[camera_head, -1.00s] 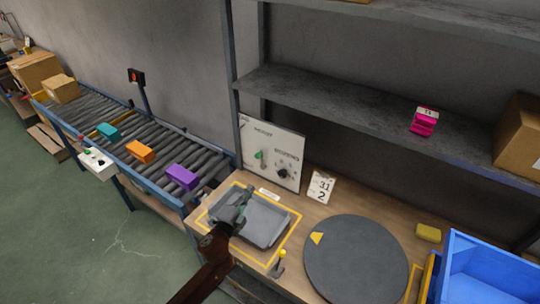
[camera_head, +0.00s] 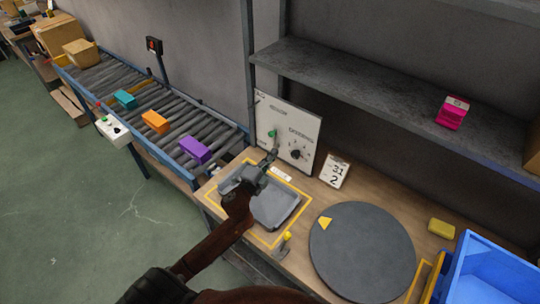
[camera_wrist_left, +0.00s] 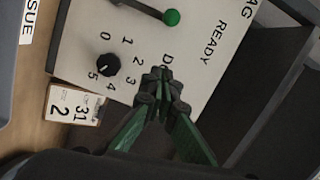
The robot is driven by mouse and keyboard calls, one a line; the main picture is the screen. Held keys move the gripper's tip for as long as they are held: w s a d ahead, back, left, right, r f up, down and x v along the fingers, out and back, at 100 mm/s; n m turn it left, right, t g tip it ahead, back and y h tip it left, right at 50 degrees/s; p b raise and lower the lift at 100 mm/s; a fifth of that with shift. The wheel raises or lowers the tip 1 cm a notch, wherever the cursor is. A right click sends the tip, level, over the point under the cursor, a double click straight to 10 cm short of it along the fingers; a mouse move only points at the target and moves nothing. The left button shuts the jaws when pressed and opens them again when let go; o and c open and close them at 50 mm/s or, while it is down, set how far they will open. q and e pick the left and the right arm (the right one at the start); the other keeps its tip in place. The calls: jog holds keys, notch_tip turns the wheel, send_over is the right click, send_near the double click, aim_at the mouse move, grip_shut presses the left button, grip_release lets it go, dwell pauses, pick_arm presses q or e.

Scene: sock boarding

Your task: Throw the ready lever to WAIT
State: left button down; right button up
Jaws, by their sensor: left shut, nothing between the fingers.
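The ready lever (camera_head: 272,133) has a green knob and sits on a white panel (camera_head: 305,122) at the back of the bench. In the left wrist view the lever (camera_wrist_left: 171,17) is a grey rod ending in the green knob, beside the word READY. My left gripper (camera_head: 269,158) is shut and empty, over the far side of the grey tray, just in front of the panel. In the left wrist view its fingertips (camera_wrist_left: 160,84) meet below the knob, apart from it, and partly cover a panel label. The word WAIT is not readable. My right gripper is out of view.
A black dial (camera_wrist_left: 108,65) with numbers is on the same panel. The grey tray (camera_head: 278,214) lies below my left arm. A number card (camera_head: 334,172) stands right of the panel. A round dark turntable (camera_head: 362,252) and blue bin (camera_head: 495,270) are further right. A conveyor (camera_head: 160,105) runs left.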

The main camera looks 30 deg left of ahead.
pick_arm(q)
jog(key=w+a, duration=0.4)
jog(key=w, duration=0.3)
jog(key=shift+w+a+f, duration=0.15)
jog(key=shift+a+f, duration=0.1)
jog(key=shift+f, duration=0.2)
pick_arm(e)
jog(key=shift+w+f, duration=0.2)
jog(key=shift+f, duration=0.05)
pick_arm(q)
jog(key=shift+r, duration=0.1)
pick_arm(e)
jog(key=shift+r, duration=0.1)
